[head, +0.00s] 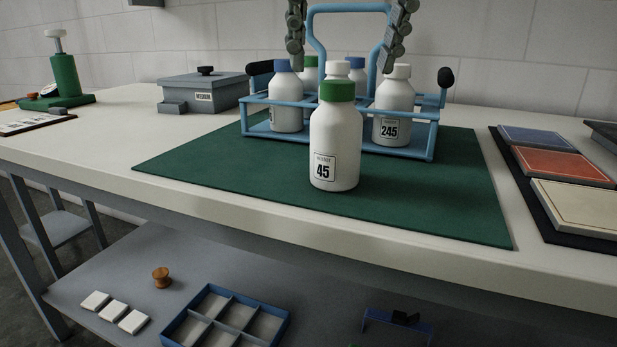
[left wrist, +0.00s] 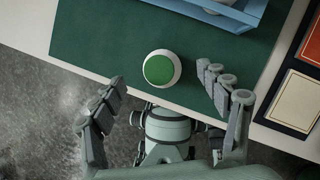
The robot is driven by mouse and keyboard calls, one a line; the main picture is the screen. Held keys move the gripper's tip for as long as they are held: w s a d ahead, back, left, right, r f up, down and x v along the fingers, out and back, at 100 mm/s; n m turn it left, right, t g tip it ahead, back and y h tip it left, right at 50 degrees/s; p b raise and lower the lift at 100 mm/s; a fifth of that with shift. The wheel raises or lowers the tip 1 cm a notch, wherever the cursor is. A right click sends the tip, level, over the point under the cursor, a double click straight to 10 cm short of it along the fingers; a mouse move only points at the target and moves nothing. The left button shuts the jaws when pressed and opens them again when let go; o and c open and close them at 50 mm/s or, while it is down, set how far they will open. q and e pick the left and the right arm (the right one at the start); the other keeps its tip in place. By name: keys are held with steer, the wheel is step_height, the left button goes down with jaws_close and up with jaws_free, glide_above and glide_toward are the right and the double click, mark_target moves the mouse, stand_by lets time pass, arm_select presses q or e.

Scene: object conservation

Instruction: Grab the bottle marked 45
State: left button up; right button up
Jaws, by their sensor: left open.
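The bottle marked 45 (head: 335,145) is white with a green cap and stands upright on the green mat (head: 230,170), in front of the blue carrier. In the left wrist view its green cap (left wrist: 160,69) shows from above, between the spread fingers. My left gripper (head: 341,68) is open and empty, with its fingers coming down from the top of the head view. In the left wrist view the left gripper (left wrist: 161,77) has one finger each side of the cap, apart from it. My right gripper is not in view.
A blue carrier (head: 425,141) with a tall handle holds several bottles, one marked 245 (head: 394,105), close behind. Coloured plates (head: 563,162) lie at right. A grey box (head: 200,92) stands at back left. The mat is clear left and right of bottle 45.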

mark_target(333, 111)
arm_select(q)
steer(key=shift+s+a+f+n, duration=0.15)
steer(key=shift+n, duration=0.35)
steer(key=shift+f, duration=0.25)
steer(key=x, duration=0.7)
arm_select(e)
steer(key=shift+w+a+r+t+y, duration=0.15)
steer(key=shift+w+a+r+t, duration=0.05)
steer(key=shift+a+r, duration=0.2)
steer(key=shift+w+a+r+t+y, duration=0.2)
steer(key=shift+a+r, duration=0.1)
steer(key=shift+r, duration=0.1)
arm_select(q)
steer(key=shift+c, duration=0.2)
steer(key=c, duration=1.1)
